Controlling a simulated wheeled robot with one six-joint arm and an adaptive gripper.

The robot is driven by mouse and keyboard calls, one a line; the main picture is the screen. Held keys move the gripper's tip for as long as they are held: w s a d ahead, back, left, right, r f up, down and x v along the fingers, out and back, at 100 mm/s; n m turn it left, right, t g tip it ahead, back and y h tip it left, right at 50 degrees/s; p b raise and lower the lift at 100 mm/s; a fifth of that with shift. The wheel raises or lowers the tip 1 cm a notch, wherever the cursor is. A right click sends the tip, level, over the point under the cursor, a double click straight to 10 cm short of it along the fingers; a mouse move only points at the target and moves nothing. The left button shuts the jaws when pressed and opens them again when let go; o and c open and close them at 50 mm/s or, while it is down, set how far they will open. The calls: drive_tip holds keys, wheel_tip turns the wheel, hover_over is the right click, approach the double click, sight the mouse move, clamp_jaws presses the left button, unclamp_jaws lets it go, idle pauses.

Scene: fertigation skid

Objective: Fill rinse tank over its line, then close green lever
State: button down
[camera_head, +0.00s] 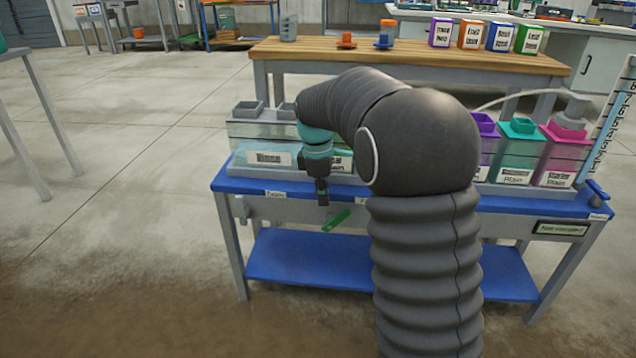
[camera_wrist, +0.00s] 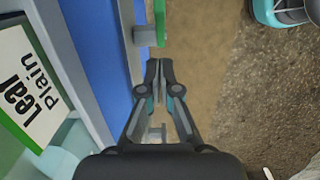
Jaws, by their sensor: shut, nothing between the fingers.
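The green lever (camera_head: 336,220) hangs on the front of the blue skid bench, slanting up to the right. It also shows in the wrist view (camera_wrist: 160,24), ahead of my fingertips and apart from them. My gripper (camera_head: 322,200) points down at the bench's front edge, just above and left of the lever. Its fingers (camera_wrist: 160,68) are shut and empty. A clear tank (camera_head: 240,130) with pale liquid and a white label stands at the left of the bench. My arm hides the bench's middle.
A tank label (camera_wrist: 28,88) reading "Leaf Plain" is close left in the wrist view. Purple, teal (camera_head: 515,150) and magenta (camera_head: 565,150) tanks stand at the right, beside a graduated column (camera_head: 608,125). A wooden table (camera_head: 420,54) stands behind. Floor in front is clear.

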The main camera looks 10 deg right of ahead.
sight(336, 216)
drive_tip(key=shift+s+d+f+b, duration=0.15)
drive_tip(key=shift+s+d+f, duration=0.1)
drive_tip(key=shift+d+f, duration=0.4)
drive_tip(key=shift+s+d+f+b, duration=0.2)
drive_tip(key=shift+d+f, duration=0.2)
drive_tip(key=shift+d, duration=0.3)
